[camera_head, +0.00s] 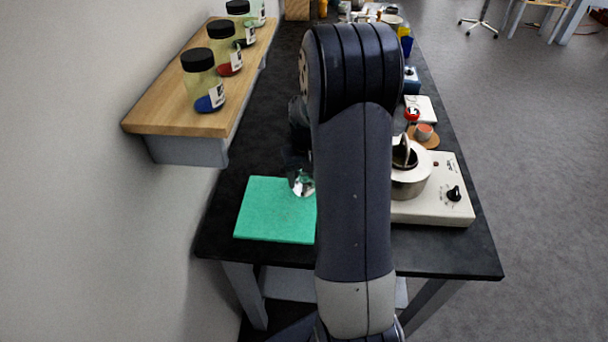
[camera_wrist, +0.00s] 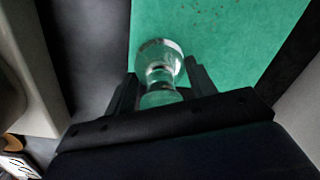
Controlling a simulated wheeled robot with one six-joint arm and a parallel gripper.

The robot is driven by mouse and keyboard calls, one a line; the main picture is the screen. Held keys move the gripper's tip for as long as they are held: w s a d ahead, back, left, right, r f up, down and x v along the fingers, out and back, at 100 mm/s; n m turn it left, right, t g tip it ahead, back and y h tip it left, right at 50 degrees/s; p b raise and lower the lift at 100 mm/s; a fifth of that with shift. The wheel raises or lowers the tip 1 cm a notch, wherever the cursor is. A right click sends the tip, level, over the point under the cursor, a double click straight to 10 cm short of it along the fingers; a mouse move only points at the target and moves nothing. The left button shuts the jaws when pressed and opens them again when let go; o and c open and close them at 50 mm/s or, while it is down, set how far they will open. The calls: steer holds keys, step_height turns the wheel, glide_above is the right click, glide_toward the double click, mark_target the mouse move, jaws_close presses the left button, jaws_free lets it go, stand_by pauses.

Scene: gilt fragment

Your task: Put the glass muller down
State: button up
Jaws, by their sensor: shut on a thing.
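The glass muller (camera_wrist: 160,62) is clear glass with a wide round end and a narrower neck. My gripper (camera_wrist: 160,84) is shut on it, with one dark finger on each side in the wrist view. In the head view the muller (camera_head: 304,185) shows below my gripper, over the green mat (camera_head: 270,212) near the mat's right part. The mat also fills much of the wrist view (camera_wrist: 215,25). I cannot tell whether the muller touches the mat. My arm hides most of the gripper and the mat's right edge in the head view.
A white device with a round metal pot (camera_head: 410,180) and a knob stands right of my arm on the dark bench (camera_head: 450,262). A wooden wall shelf (camera_head: 160,112) with several black-lidded jars overhangs the left side. Small items crowd the bench's far right.

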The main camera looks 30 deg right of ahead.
steer(key=shift+f, duration=0.2)
steer(key=o, duration=1.3)
steer(key=shift+c, duration=0.2)
steer(key=r, duration=1.2)
steer(key=shift+d+r+b, duration=0.2)
steer(key=shift+b, duration=0.1)
steer(key=shift+f, duration=0.1)
